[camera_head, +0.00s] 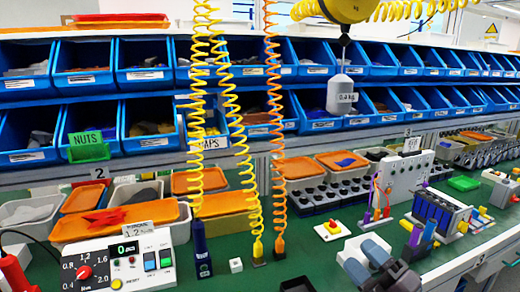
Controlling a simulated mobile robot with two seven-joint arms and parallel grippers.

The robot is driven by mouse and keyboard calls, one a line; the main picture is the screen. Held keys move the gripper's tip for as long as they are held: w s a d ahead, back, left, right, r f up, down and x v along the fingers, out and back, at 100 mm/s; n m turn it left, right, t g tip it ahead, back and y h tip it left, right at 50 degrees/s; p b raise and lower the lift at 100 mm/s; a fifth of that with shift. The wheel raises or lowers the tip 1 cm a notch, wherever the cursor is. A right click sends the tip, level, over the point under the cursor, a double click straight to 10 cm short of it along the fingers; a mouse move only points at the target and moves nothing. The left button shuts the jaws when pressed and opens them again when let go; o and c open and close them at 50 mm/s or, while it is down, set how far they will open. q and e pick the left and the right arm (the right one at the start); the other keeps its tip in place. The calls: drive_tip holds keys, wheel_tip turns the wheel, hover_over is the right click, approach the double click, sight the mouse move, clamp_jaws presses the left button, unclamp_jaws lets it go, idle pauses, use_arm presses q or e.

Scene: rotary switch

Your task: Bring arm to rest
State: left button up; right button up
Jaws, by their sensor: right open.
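The rotary switch is a red knob (85,272) on a white control panel (110,258) at the lower left. Numbers from 0.4 to 2.0 surround it, and the panel's small display shows a 0. The knob's exact pointing direction is too small to tell. My right gripper (366,262) is at the bottom, right of centre, over the green bench. It is open, with nothing seen between its fingers, and well apart to the right of the panel. My left gripper is not in view.
Yellow coiled hoses (238,130) and an orange one (273,110) hang down to the bench between panel and gripper. Blue bins (145,75) line the back. Green bench is bare around (310,262).

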drive_tip(key=s+d+f+m+h, duration=0.2)
drive_tip(key=f+m+h, duration=0.1)
drive_tip(key=f+m, duration=0.25)
drive_tip(key=s+d+f+m+g+h, duration=0.1)
drive_tip(key=s+d+f+m+h, duration=0.1)
drive_tip(key=s+f+m+h, duration=0.3)
drive_tip(key=d+f+m+h, duration=0.2)
drive_tip(key=f+m, duration=0.2)
drive_tip(key=f, duration=0.3)
drive_tip(key=s+d+f+m+g+h, duration=0.1)
drive_tip(key=s+f+m+g, duration=0.5)
drive_tip(key=s+f, duration=0.8)
drive_tip(key=shift+d+m+h, duration=0.35)
drive_tip(key=shift+m+h, duration=0.45)
drive_tip(key=shift+m, duration=0.25)
drive_tip(key=shift+r, duration=0.1)
